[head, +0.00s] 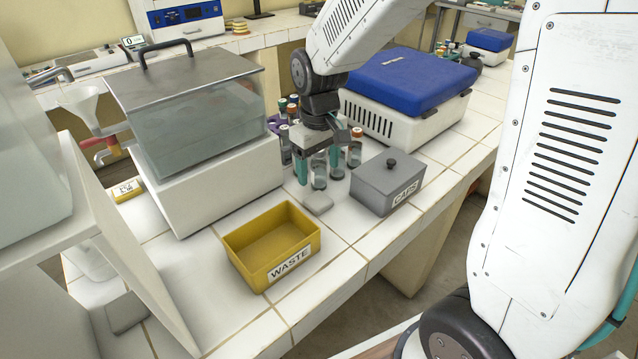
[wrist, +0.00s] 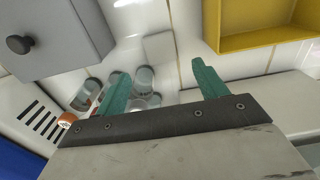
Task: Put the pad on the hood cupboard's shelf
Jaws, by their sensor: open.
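A small pale grey pad (head: 317,203) lies flat on the tiled counter between the yellow waste box and the grey caps box. The wrist view shows it as a light square (wrist: 158,47), just beyond the fingertips. A white open-sided cabinet (head: 125,235) at the left edge looks like the hood cupboard. A grey block (head: 126,312) sits low beside its panel. The cupboard's shelf cannot be made out clearly.
The yellow waste box (head: 290,262) and lidded grey caps box (head: 387,184) flank the pad. Several capped vials (head: 354,150) stand close behind my gripper. A glass-sided bath (head: 195,120) stands left, and a blue-lidded cooler (head: 410,85) behind right. The counter's front edge is near.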

